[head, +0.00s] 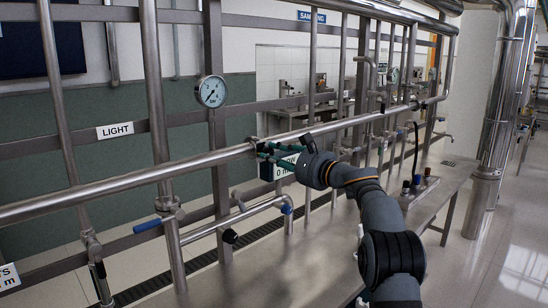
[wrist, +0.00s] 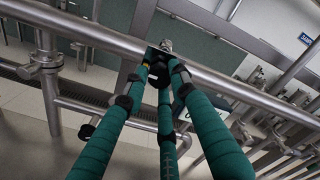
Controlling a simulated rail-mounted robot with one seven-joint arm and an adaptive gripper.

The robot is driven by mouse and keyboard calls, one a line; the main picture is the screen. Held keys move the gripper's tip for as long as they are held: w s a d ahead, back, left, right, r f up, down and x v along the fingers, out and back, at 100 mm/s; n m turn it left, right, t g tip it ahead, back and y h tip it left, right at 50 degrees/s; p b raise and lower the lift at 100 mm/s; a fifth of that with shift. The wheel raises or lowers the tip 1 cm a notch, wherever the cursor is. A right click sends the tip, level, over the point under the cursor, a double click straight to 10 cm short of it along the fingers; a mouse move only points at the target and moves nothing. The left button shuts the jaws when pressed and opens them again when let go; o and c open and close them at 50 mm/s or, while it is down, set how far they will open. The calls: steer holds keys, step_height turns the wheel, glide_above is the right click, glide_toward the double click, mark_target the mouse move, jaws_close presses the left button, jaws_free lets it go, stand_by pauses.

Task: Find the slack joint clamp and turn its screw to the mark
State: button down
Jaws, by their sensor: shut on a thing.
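My gripper (head: 262,150) has green fingers and reaches a joint on the long horizontal steel pipe (head: 130,178). In the wrist view my gripper (wrist: 160,60) has its dark fingertips drawn together at the pipe (wrist: 95,36), closed on a small metal clamp part (wrist: 166,45). The fingertips hide most of this clamp. I cannot make out its screw or any mark. Another pipe clamp (wrist: 46,62) shows at the left of the wrist view, apart from my gripper.
A round gauge (head: 211,91) stands above the pipe. A blue-handled valve (head: 148,226) and a lower branch pipe (head: 235,217) sit below it. A steel bench (head: 450,190) with small bottles lies to the right. Vertical posts stand close behind the pipe.

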steer(key=c, duration=1.4)
jaws_free()
steer(key=v, duration=1.2)
steer(key=x, duration=1.2)
